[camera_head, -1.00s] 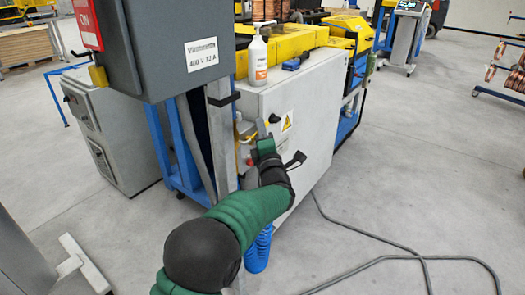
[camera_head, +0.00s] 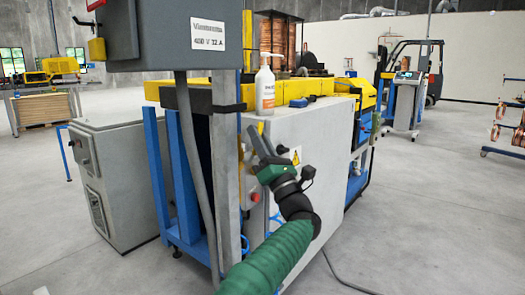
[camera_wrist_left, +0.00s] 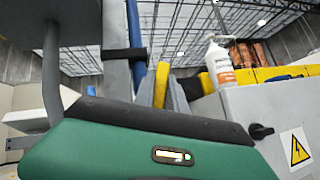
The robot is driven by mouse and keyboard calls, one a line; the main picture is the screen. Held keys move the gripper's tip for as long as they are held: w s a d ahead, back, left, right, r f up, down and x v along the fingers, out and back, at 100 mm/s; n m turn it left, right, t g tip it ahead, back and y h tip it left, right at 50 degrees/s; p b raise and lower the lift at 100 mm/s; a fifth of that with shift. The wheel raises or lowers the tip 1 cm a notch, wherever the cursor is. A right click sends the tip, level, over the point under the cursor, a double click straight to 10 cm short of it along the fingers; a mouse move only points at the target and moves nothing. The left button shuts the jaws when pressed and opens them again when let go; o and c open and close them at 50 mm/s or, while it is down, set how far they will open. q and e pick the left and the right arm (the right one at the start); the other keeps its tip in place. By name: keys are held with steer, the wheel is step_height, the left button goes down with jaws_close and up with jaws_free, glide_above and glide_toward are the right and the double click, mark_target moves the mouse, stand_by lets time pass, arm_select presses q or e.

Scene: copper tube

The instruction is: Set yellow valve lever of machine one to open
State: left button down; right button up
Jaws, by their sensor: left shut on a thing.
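Machine one appears as a white cabinet (camera_head: 330,135) with a yellow warning sign, in the middle of the head view. The yellow valve lever (camera_head: 261,127) shows only as a small yellow piece at the cabinet's left edge. In the left wrist view a yellow upright piece, seemingly the lever (camera_wrist_left: 162,85), stands at the grey fingers. My left gripper (camera_head: 262,143) has its green body below and its fingers pointing up at the lever. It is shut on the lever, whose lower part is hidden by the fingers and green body. My right gripper is not in view.
A white pump bottle (camera_head: 265,90) stands on top of the machine, above my gripper. A grey post (camera_head: 226,180) and a grey electrical box (camera_head: 165,35) are close on the left. A red button (camera_head: 254,196) sits below the gripper. Open floor lies to the right.

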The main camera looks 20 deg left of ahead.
arm_select(q)
steer(key=n+g+y, duration=0.2)
steer(key=n, duration=0.1)
steer(key=shift+s+a+p, duration=0.15)
steer(key=shift+s+p, duration=0.15)
steer(key=shift+s+a+r+n+g+y+p, duration=0.1)
steer(key=shift+s+n+g+y+p, duration=0.25)
steer(key=shift+n+g, duration=0.55)
steer(key=shift+s+a+f+n+g+y+p, duration=0.15)
steer(key=shift+n+g+y, duration=0.35)
steer(key=shift+n+g, duration=0.35)
steer(key=shift+s+r+n+g+y+p, duration=0.2)
steer(key=shift+n+g+y, duration=0.25)
steer(key=shift+n+g, duration=0.45)
steer(key=shift+n, duration=0.35)
steer(key=c, duration=1.4)
jaws_free()
steer(key=shift+o, duration=0.2)
